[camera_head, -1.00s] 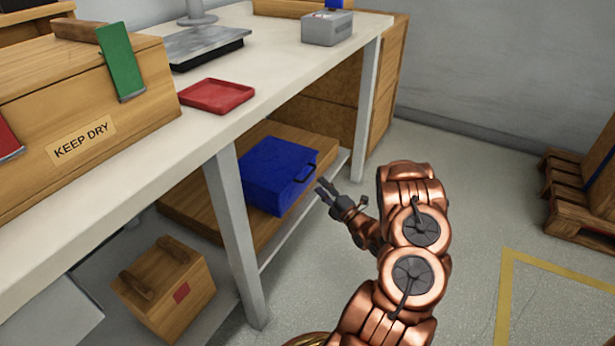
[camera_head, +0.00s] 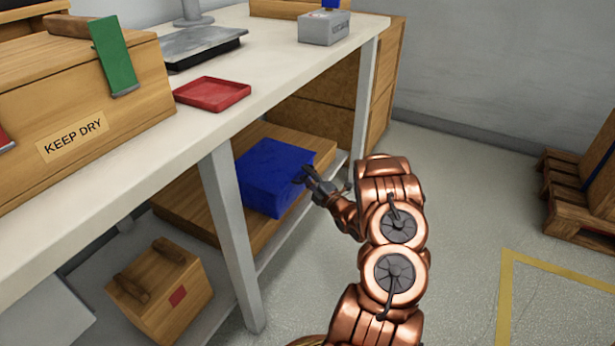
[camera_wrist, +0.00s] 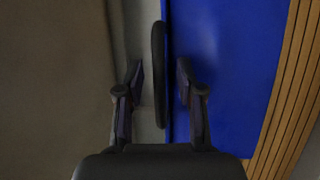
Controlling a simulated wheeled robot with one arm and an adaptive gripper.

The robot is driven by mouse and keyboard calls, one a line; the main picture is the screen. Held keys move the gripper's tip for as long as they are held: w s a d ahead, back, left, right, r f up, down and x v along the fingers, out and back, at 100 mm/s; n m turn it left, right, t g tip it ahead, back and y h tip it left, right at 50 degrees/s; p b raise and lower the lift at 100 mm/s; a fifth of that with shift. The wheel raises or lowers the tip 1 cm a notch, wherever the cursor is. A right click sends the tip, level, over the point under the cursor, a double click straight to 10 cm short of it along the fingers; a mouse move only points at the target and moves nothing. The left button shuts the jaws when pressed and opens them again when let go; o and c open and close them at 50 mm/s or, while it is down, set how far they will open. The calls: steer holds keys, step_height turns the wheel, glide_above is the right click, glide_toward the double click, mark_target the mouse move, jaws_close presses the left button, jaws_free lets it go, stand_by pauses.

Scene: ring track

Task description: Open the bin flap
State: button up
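The blue bin (camera_head: 270,180) rests on a wooden board on the shelf under the workbench. It also shows in the wrist view (camera_wrist: 225,70), with a dark handle (camera_wrist: 159,75) along its side. My gripper (camera_head: 306,178) is at the bin's right side, at the handle. In the wrist view my gripper (camera_wrist: 160,80) is open, with one finger on each side of the handle and visible gaps. The right finger overlaps the blue surface in the picture. In the head view the handle is mostly hidden by my gripper.
The workbench top (camera_head: 270,88) and its front leg (camera_head: 233,235) stand left of my arm. A wooden box with handles (camera_head: 160,285) is below. A red tray (camera_head: 212,93) lies on top. A pallet (camera_head: 580,200) stands at the far right. The floor between is clear.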

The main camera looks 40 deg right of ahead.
steer(key=shift+c, duration=0.3)
jaws_close()
stand_by(0.3)
